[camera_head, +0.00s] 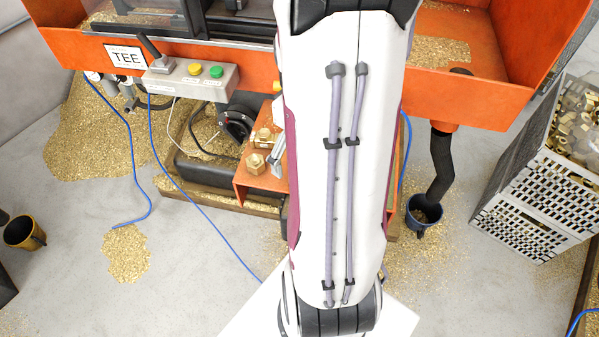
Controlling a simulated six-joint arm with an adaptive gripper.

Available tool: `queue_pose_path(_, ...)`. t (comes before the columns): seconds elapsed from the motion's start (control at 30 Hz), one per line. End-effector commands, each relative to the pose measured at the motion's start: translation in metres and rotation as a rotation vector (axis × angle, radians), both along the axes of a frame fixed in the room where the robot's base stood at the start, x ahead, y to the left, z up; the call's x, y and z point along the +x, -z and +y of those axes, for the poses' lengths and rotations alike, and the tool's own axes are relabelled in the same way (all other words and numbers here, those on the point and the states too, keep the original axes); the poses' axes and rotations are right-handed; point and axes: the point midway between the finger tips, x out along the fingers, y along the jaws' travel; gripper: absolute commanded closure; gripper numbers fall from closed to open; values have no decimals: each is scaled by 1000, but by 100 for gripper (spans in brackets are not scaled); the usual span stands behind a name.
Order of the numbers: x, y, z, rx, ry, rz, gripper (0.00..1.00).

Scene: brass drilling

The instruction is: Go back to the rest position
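My white arm with its grey cables runs down the middle of the view and covers much of the machine. My gripper does not clearly show; the arm hides the area where it may be. A small grey-silver part shows at the arm's left edge near the brass pieces, and I cannot tell whether it belongs to my gripper. A brass fitting (255,163) sits on an orange ledge (243,187), with another brass fitting (264,136) just behind it.
The orange machine tray (255,62) bears a "TEE" label and a control box (190,78) with a lever and buttons. A crate of brass parts (535,195) stands right.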

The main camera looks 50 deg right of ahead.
Motion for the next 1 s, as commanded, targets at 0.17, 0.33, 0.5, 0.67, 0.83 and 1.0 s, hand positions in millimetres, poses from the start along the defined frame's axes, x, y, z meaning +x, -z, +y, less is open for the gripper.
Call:
queue_pose_path(0.17, 0, 0, 0, 0, 0, 0, 0)
queue_pose_path(0.33, 0, 0, 0, 0, 0, 0, 0)
queue_pose_path(0.5, 0, 0, 0, 0, 0, 0, 0)
queue_pose_path(0.67, 0, 0, 0, 0, 0, 0, 0)
queue_pose_path(0.83, 0, -1, 0, 0, 0, 0, 0)
queue_pose_path(1.0, 0, -7, 0, 0, 0, -1, 0)
